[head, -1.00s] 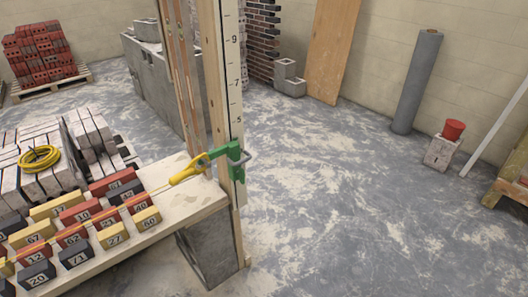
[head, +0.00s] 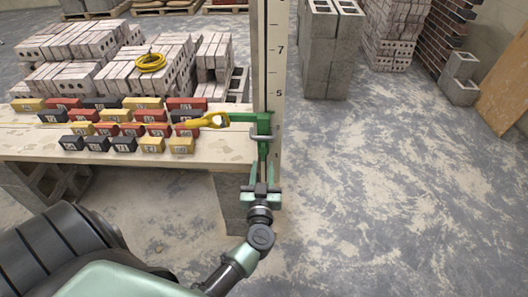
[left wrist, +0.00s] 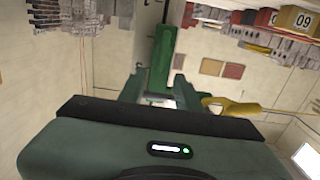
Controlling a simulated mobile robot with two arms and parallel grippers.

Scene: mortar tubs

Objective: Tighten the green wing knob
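A green clamp (head: 264,124) sits on the upright measuring post, with a grey metal loop (head: 261,138) across it and a narrow green part hanging below. I cannot clearly pick out the wing knob from the rest of the clamp. A yellow line holder (head: 207,121) meets the clamp's green arm from the left. My left gripper (head: 261,188) is just below the clamp. In the left wrist view its fingers (left wrist: 160,92) stand apart, with a green bar (left wrist: 163,60) of the clamp ahead of them; contact is unclear. My right gripper is out of view.
The post (head: 270,62) stands at the right end of a plank bench (head: 215,156) carrying several rows of numbered blocks. A block pier (head: 230,205) supports that end.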

